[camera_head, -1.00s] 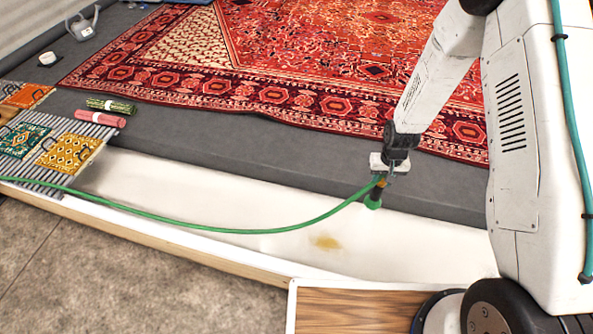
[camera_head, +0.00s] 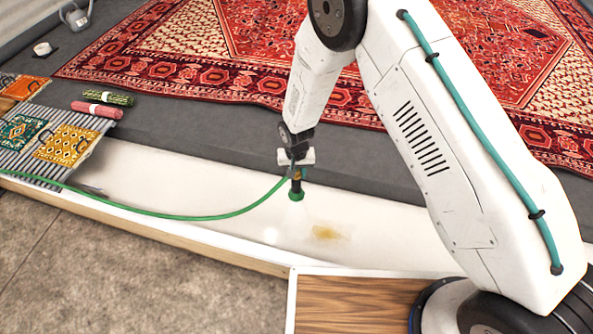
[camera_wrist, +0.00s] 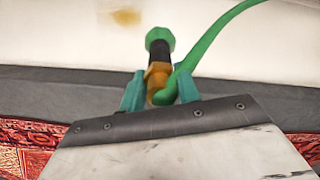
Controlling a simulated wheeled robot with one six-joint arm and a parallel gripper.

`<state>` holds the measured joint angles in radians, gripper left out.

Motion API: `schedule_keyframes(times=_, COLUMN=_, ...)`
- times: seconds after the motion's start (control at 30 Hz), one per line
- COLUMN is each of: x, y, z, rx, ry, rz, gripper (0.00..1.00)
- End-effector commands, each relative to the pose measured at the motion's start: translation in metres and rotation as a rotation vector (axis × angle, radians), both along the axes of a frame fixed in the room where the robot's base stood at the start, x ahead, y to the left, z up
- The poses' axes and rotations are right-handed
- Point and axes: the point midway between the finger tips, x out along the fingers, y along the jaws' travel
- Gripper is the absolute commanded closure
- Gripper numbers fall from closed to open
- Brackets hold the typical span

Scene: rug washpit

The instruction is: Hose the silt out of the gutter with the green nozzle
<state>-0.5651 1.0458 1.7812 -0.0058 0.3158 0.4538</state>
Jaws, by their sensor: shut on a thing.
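My gripper (camera_head: 296,172) is shut on the green nozzle (camera_head: 296,194), which hangs head down over the white gutter (camera_head: 200,180). In the wrist view the nozzle (camera_wrist: 159,48) shows a green head, a black neck and a brass part between my teal fingers (camera_wrist: 158,92). A green hose (camera_head: 180,215) runs from it to the left along the gutter. A faint pale spray seems to show below the nozzle. The yellow-brown silt patch (camera_head: 327,232) lies on the gutter floor, right of and nearer than the nozzle. It also shows in the wrist view (camera_wrist: 126,17), ahead and left of the nozzle.
A large red patterned rug (camera_head: 200,82) lies on the grey floor behind the gutter. Rolled red (camera_head: 97,109) and green (camera_head: 108,98) textiles and small mats on a striped rack (camera_head: 75,130) are at the left. A wooden board (camera_head: 350,300) stands at the front.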

Motion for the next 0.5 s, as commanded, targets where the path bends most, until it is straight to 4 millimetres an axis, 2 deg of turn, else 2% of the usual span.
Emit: schedule_keyframes(times=0.5, x=0.000, y=0.000, z=-0.026, rx=0.000, ry=0.001, rz=0.000, gripper=0.91)
